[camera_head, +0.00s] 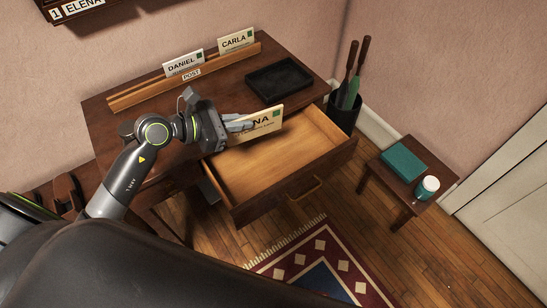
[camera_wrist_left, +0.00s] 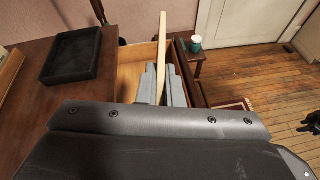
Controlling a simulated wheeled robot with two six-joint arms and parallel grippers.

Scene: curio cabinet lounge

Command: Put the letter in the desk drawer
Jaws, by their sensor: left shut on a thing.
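The cream letter (camera_head: 264,124) shows the letters "NA" and a green stamp; the rest of its name is hidden by my fingers. My left gripper (camera_head: 240,124) is shut on its left end and holds it upright above the open desk drawer (camera_head: 325,125). The left wrist view shows the letter (camera_wrist_left: 163,62) edge-on between the fingers (camera_wrist_left: 162,88). The drawer is pulled out and its visible wooden floor is bare. Part of the drawer is hidden behind the letter and gripper.
A post rack (camera_head: 130,97) holds the DANIEL (camera_head: 183,66) and CARLA (camera_head: 236,41) letters at the desk's back. A black tray (camera_head: 279,80) lies on the desk. A pot (camera_head: 343,116) with tools stands beside it. A small stool (camera_head: 376,171) bears a teal book and cup.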

